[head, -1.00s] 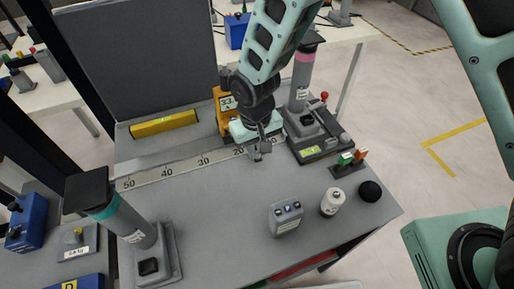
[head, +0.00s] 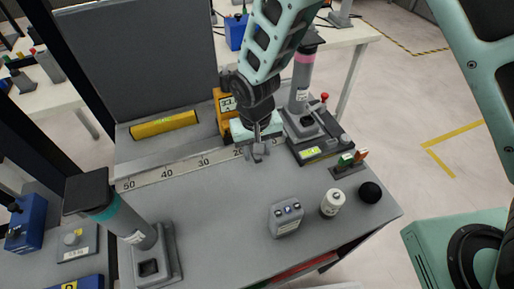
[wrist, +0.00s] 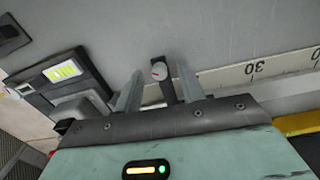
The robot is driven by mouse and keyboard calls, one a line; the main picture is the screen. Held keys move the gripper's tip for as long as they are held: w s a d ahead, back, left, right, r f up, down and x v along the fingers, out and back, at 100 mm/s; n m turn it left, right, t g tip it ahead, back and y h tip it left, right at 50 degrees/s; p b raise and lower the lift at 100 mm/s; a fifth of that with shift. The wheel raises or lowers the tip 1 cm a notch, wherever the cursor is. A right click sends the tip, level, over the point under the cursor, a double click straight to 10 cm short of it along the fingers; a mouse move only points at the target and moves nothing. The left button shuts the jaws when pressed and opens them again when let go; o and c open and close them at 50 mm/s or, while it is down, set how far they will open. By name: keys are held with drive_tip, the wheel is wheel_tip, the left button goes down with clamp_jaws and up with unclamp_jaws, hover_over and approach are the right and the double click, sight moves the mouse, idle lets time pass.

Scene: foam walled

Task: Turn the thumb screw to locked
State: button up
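The thumb screw (wrist: 159,71) shows in the wrist view as a small round grey knob with a red mark on its face, at the top of a dark upright piece. My gripper (wrist: 157,76) has its two fingers apart, one on each side of the knob, with visible gaps. In the head view my gripper (head: 258,152) is low over the bench by the ruler strip, and it and my arm hide the screw there. I cannot tell the knob's locked position from the mark.
A ruler strip (head: 184,168) runs along the bench. An orange device with a display (head: 226,105) stands behind my gripper. A grey unit with a pink-banded column (head: 303,82) is close on the right.

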wheel_tip(320, 180, up, 17)
drive_tip(key=b, duration=0.1)
drive_tip(key=shift+a+r, duration=0.2)
idle(0.5)
drive_tip(key=shift+s, duration=0.1)
drive_tip(key=s+d+n, duration=0.2)
drive_tip(key=s+d, duration=0.3)
drive_tip(key=s, duration=0.4)
drive_tip(key=s+d+r+n, duration=0.1)
drive_tip(key=s+d+n, duration=0.2)
drive_tip(key=s+d, duration=0.3)
drive_tip(key=s, duration=0.3)
drive_tip(key=shift+y, duration=0.4)
drive_tip(key=shift+s+a, duration=0.1)
idle(0.5)
